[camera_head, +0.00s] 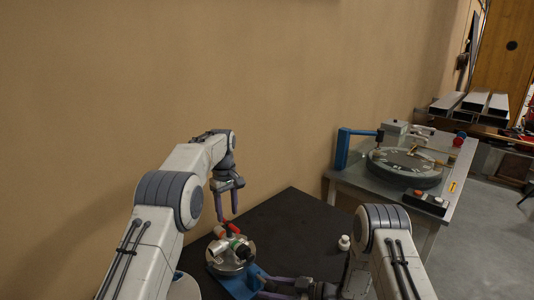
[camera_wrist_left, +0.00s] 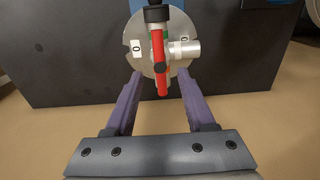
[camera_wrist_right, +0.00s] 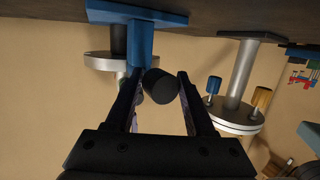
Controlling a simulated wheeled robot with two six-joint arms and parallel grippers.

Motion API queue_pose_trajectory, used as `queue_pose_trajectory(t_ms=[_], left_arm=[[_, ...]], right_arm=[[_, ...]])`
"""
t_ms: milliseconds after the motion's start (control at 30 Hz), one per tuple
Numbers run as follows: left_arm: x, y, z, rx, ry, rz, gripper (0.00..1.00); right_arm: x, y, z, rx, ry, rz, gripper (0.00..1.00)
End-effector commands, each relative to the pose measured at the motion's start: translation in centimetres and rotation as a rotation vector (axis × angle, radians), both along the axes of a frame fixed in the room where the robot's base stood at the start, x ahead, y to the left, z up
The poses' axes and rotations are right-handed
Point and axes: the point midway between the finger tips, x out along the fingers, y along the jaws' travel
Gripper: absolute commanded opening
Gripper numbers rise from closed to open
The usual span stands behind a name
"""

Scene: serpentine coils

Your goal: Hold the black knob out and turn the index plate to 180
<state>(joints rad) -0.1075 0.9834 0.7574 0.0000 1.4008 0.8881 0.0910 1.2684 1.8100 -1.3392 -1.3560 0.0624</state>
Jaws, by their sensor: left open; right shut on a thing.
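The index plate (camera_head: 232,262) is a silver disc on a blue stand (camera_head: 238,284) on the black table. In the left wrist view the plate (camera_wrist_left: 140,65) carries a red bar (camera_wrist_left: 158,50) with a black end, a silver cylinder (camera_wrist_left: 186,48) and labels reading 0. My left gripper (camera_head: 228,218) is open, pointing down just above the plate; its fingers (camera_wrist_left: 160,97) stand apart, either side of the red bar. The black knob (camera_wrist_right: 160,86) shows between the fingers of my right gripper (camera_wrist_right: 158,82), which is shut on it beside the blue stand (camera_wrist_right: 140,42).
A second silver disc (camera_wrist_right: 235,115) with blue and yellow knobs shows in the right wrist view. A grey bench (camera_head: 352,180) with a round dial (camera_head: 405,166) stands at the right. A tan wall is behind.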

Motion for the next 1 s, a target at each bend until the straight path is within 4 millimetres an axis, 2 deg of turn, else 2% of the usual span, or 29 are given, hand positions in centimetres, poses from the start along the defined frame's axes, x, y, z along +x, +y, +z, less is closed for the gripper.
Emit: queue_pose_trajectory(t_ms=[600,1000], left_arm=[[0.0,-0.1,-5.0,0.0,0.001,0.0,0.55],[0.0,-0.1,-5.6,0.0,0.0,0.0,0.55]], right_arm=[[0.0,-0.1,0.0,-0.001,0.001,0.001,0.05],[0.0,-0.1,0.0,-0.002,0.001,-0.001,0.05]])
